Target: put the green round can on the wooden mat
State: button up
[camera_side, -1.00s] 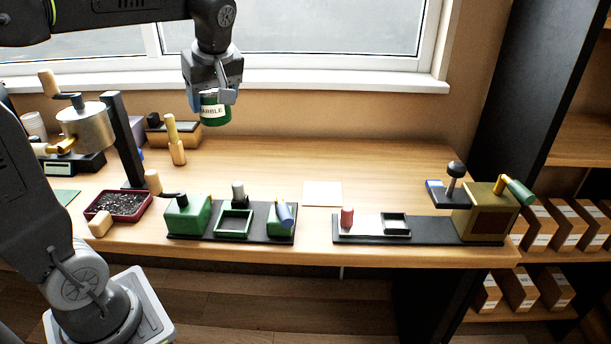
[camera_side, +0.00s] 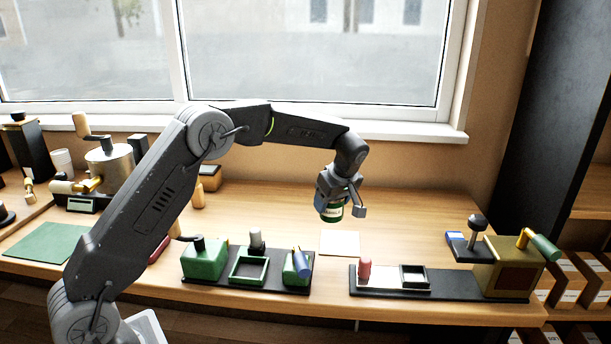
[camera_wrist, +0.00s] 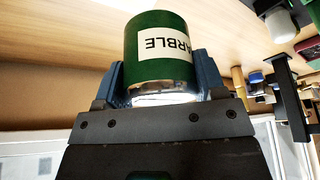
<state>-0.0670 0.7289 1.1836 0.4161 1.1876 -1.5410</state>
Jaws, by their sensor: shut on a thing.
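The green round can (camera_side: 331,214) has a white label with letters ending in "ARBLE". My gripper (camera_side: 339,207) is shut on the can and holds it in the air above the table. In the wrist view the can (camera_wrist: 158,35) sits between the two blue-grey fingers of my gripper (camera_wrist: 163,85). A thin pale square (camera_side: 340,243) lies flat on the table, below and slightly right of the can; it looks like the wooden mat. The can is apart from it.
Another base with a red peg (camera_side: 365,268) and a brass box (camera_side: 508,268) is at right. A green mat (camera_side: 45,243) lies at left. The table behind the square is clear.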

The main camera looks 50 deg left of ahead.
jog(key=f, duration=0.1)
jog(key=w+f, duration=0.1)
jog(key=d+f, duration=0.1)
jog(key=shift+w, duration=0.25)
jog(key=shift+r, duration=0.1)
jog(key=shift+f, duration=3.05)
jog(key=shift+f, duration=0.5)
jog(key=o, duration=1.3)
jog(key=shift+o, duration=0.2)
send_near(338, 209)
jog(key=f, duration=0.2)
jog(key=w+f, duration=0.2)
jog(key=f, duration=0.1)
jog(key=shift+a+f, duration=0.3)
